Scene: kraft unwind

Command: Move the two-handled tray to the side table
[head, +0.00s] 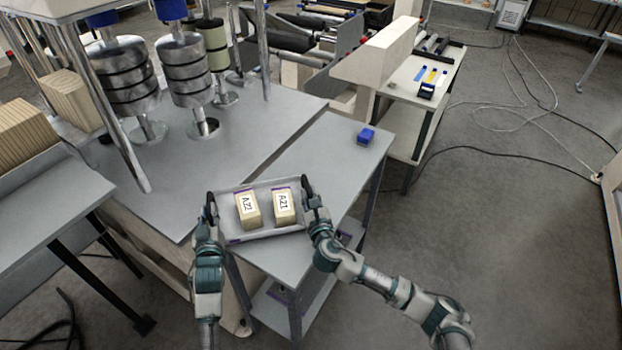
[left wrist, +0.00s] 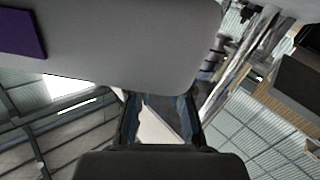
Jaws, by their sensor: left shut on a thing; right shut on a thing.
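The two-handled tray (head: 262,233) is grey with purple marks and carries two tan blocks, one labelled AZ2 (head: 247,210) and one labelled AZ1 (head: 285,206). In the head view it is at the near end of a grey side table (head: 318,165); whether it rests on the top or hangs just above it I cannot tell. My left gripper (head: 210,205) is shut at the tray's left end, and my right gripper (head: 310,197) is shut at its right end. The left wrist view shows the tray's grey surface (left wrist: 130,50) close above the left fingers (left wrist: 158,112). The handles are mostly hidden.
A blue object (head: 366,135) lies at the far end of the side table. A larger grey machine table (head: 235,125) with metal weights on posts (head: 187,70) adjoins on the left. A white bench (head: 420,75) stands behind. Open floor (head: 500,220) lies to the right.

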